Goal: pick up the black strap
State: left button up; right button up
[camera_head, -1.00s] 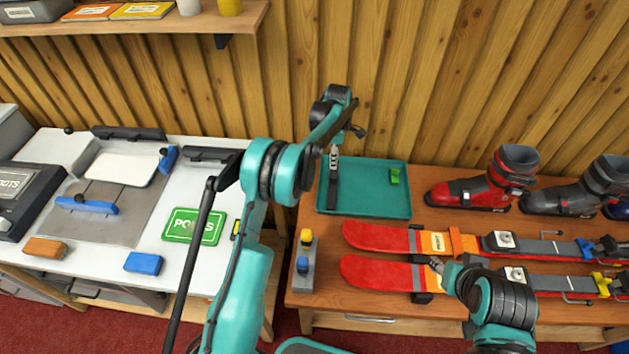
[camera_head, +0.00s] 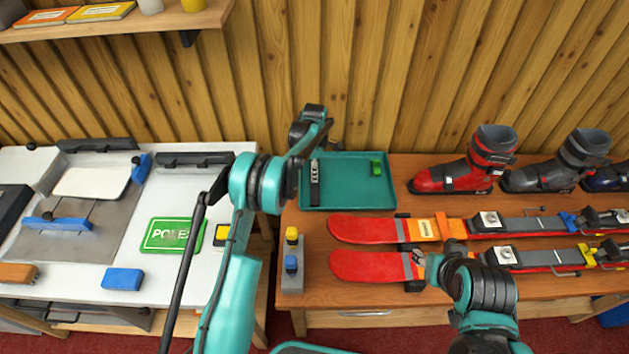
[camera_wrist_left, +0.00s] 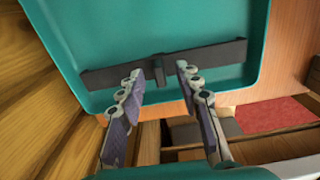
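The black strap (camera_head: 315,196) lies at the left side of the teal tray (camera_head: 350,202). In the left wrist view the strap (camera_wrist_left: 215,56) runs across the picture on the tray floor, with a short crosspiece near its middle. My left gripper (camera_wrist_left: 160,74) is open, its fingertips apart on either side of that crosspiece. Nothing is held; whether the tips touch the strap I cannot tell. In the head view my left gripper (camera_head: 314,168) covers the strap's far end. My right gripper (camera_head: 418,258) is over the nearer red ski; its finger opening is too small to tell.
A green block (camera_head: 376,168) lies in the tray's far right. Two red skis (camera_head: 372,229) lie in front of the tray, and boots (camera_head: 455,178) stand to its right. A small stand with yellow and blue knobs (camera_head: 291,262) is at the bench's left edge.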

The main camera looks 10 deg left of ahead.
pick_arm(q)
grip_shut()
